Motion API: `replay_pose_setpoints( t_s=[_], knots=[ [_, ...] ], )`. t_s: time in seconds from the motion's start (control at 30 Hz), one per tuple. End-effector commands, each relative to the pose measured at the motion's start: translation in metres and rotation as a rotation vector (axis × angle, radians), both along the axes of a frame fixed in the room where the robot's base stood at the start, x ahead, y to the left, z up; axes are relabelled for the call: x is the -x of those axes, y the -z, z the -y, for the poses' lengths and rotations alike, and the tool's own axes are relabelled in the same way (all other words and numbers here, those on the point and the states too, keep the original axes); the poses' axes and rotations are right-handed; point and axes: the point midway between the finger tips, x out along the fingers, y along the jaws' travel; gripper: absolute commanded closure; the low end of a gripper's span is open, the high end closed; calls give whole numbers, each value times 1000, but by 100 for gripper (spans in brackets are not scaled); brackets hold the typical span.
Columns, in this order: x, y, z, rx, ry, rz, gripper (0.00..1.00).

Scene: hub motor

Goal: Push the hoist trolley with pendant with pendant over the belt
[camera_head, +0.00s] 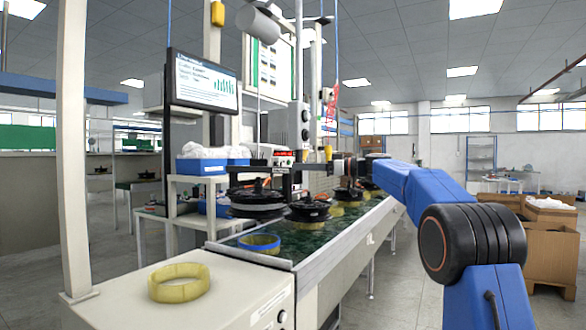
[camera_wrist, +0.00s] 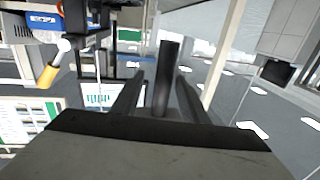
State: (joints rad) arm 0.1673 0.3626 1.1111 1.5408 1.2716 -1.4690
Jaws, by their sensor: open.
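My gripper shows in the wrist view (camera_wrist: 158,88) with its two fingers apart. A dark upright bar (camera_wrist: 167,70) shows between them; I cannot tell whether they touch it. In the head view my blue arm reaches left over the belt (camera_head: 330,244), and its wrist end is beside a dark lifting frame (camera_head: 292,180). A black hub motor (camera_head: 257,200) is at the frame's left end, above the near end of the belt. A yellow pendant (camera_head: 328,153) hangs near my wrist. I cannot clearly make out the trolley's upper part.
Several black hub motors stand along the belt, such as one (camera_head: 308,210). A yellow ring (camera_head: 180,282) lies on the white cabinet (camera_head: 215,305) in front. A blue-yellow ring (camera_head: 259,242) is on the belt. A monitor (camera_head: 202,83) and blue bins (camera_head: 205,167) stand left; cardboard boxes (camera_head: 551,250) stand right.

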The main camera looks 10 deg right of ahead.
Motion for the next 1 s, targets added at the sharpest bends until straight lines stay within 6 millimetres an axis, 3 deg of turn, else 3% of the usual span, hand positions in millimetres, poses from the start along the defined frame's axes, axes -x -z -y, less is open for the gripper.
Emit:
replay_pose_setpoints(
  t_s=[0.2, 0.5, 0.7, 1.0],
  knots=[
    [19, 0, 41, -1, 4, 0, 60],
    [43, 0, 88, -1, 4, 0, 60],
    [51, 0, 104, -1, 3, 0, 60],
    [53, 0, 106, -1, 2, 0, 60]
  ],
)
